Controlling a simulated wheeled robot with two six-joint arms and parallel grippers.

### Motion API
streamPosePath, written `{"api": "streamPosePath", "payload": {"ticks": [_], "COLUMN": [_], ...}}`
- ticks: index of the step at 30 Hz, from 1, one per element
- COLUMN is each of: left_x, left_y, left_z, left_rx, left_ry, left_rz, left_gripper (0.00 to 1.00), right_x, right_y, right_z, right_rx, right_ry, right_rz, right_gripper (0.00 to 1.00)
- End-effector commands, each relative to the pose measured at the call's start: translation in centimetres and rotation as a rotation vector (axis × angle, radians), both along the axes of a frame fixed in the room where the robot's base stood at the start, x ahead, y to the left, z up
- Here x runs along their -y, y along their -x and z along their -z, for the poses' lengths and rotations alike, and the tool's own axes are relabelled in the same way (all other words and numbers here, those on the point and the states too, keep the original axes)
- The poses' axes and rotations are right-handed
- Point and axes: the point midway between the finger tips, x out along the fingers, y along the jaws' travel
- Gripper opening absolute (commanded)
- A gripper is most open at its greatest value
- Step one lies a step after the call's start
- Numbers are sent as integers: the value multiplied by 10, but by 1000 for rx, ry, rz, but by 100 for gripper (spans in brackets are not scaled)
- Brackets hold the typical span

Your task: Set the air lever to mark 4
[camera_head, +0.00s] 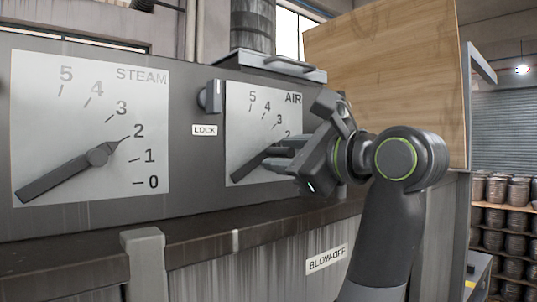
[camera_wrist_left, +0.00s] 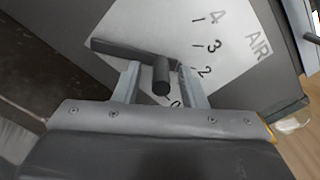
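The air lever (camera_head: 250,167) is a dark bar on the pale AIR dial plate (camera_head: 236,105). Its long arm slants to the lower left in the head view. In the left wrist view the lever (camera_wrist_left: 120,48) has a dark round peg or hub (camera_wrist_left: 162,76) standing out towards the camera. My left gripper (camera_head: 283,158) is at the lever's right end. Its two fingers (camera_wrist_left: 160,85) stand on either side of the peg, apart, with gaps visible. Marks 2, 3 and 4 show in the wrist view. The pointer tip is largely hidden, apparently near 2. My right gripper is not in view.
The STEAM dial (camera_head: 60,100) with its own lever (camera_head: 60,175) is to the left. A small LOCK knob (camera_head: 210,97) sits between the dials. A ledge (camera_head: 200,232) runs below them, with a BLOW-OFF label (camera_head: 326,259) under it. A wooden board (camera_head: 390,70) stands behind.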

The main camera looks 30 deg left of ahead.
Motion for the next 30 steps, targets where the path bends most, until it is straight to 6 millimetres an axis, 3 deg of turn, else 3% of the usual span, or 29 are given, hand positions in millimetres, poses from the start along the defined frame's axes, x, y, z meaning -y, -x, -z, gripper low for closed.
{"api": "streamPosePath", "payload": {"ticks": [11, 20, 30], "left_x": [-1, -1, -2], "left_y": [-2, -2, -1], "left_z": [0, 0, -1], "left_rx": [0, 0, 9], "left_ry": [0, 0, 3], "left_rz": [1, 1, 1], "left_gripper": [38, 0, 0], "right_x": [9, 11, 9], "right_y": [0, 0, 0], "right_z": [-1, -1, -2], "right_rx": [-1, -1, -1], "right_ry": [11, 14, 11], "right_rz": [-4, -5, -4], "right_gripper": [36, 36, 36]}}
